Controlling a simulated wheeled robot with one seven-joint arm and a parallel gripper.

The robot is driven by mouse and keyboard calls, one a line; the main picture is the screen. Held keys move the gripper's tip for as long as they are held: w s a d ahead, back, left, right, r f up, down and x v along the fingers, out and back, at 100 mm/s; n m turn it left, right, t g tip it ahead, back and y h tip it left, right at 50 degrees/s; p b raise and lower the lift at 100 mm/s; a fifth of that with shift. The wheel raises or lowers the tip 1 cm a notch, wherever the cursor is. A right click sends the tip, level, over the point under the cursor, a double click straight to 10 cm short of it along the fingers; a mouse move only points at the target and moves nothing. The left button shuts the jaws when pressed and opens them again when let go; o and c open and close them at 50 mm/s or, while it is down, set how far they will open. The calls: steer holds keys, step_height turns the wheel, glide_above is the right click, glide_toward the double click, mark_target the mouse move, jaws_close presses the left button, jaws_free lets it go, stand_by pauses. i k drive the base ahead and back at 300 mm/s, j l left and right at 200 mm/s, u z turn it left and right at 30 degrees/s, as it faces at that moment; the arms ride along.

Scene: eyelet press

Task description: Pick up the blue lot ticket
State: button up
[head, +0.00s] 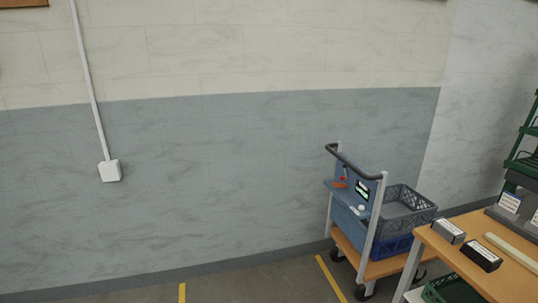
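I cannot make out a blue lot ticket in the head view. A trolley (372,250) with a blue-grey upper panel stands at the lower right. Its small upper shelf (343,194) carries small items: an orange piece (340,184), a red-topped item (342,178) and a white round item (361,208). A dark item with green and white marks (361,188) is beside them. These are too small to identify surely. My gripper is not in view.
The trolley holds a grey crate (421,213) above a blue crate (392,246). A wooden-topped table (453,258) at the right bears two dark labelled blocks (448,231) (481,255) and a pale strip (513,249). Yellow lines (331,279) mark the floor. A wall closes off the back.

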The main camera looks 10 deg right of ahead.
mark_target(509, 201)
steer(key=i+z, duration=0.1)
steer(key=i, duration=0.75)
steer(key=i+j, duration=0.2)
steer(key=i, duration=0.6)
steer(key=i+z, duration=0.65)
steer(key=z, duration=0.15)
steer(key=i+j+z, duration=0.1)
steer(key=i+z, duration=0.2)
steer(key=z, duration=0.15)
steer(key=i+j+z, duration=0.25)
steer(key=z, duration=0.15)
steer(key=i+j+z, duration=0.25)
steer(key=z, duration=0.15)
steer(key=i+j+z, duration=0.35)
